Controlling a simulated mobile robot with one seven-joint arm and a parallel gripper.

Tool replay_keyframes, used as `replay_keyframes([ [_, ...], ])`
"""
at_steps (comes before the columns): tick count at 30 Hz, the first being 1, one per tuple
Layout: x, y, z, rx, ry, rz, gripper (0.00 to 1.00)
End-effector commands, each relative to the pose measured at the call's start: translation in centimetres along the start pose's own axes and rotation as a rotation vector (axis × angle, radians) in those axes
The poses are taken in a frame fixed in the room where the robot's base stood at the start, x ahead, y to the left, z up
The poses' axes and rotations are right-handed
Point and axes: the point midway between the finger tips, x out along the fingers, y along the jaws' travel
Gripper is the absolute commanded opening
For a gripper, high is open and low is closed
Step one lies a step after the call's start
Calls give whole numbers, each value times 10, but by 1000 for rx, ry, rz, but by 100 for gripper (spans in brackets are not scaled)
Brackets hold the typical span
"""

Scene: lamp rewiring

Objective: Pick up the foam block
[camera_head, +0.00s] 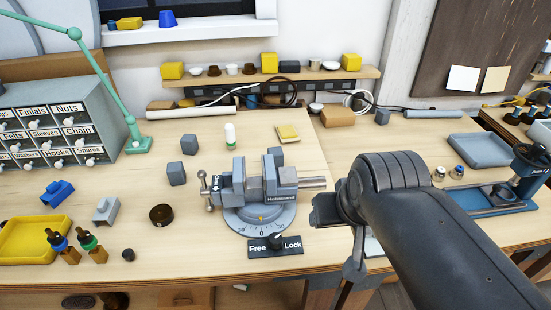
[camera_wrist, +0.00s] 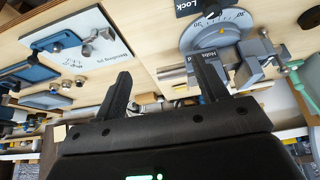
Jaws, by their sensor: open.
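No block is labelled as foam, so I cannot tell for sure which one it is. A small yellow-beige block (camera_head: 288,132) lies flat on the bench behind the vise. Dark grey cubes stand left of the vise, one farther back (camera_head: 189,145) and one nearer (camera_head: 176,173). My gripper (camera_wrist: 164,84) shows in the wrist view with its two fingers spread and nothing between them. In the head view my arm reaches in from the lower right, ending right of the vise, apart from these blocks. Its fingers are mostly hidden there.
The grey vise (camera_head: 262,188) on its round dial stands mid-bench, with a Free/Lock switch (camera_head: 275,246) in front. A yellow tray (camera_head: 35,239), dropper bottles and a drawer cabinet (camera_head: 62,125) are left. A blue-grey tray (camera_head: 480,150) is right. The back-left bench has free room.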

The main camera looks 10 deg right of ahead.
Motion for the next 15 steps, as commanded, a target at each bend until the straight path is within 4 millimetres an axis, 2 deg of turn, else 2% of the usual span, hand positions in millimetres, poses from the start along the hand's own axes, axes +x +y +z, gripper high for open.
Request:
replay_keyframes([
  [5,0,-2,-23,-3,-33,-5,66],
  [11,6,-8,-79,-10,-109,-15,66],
  [15,19,-14,-118,-16,-167,-20,66],
])
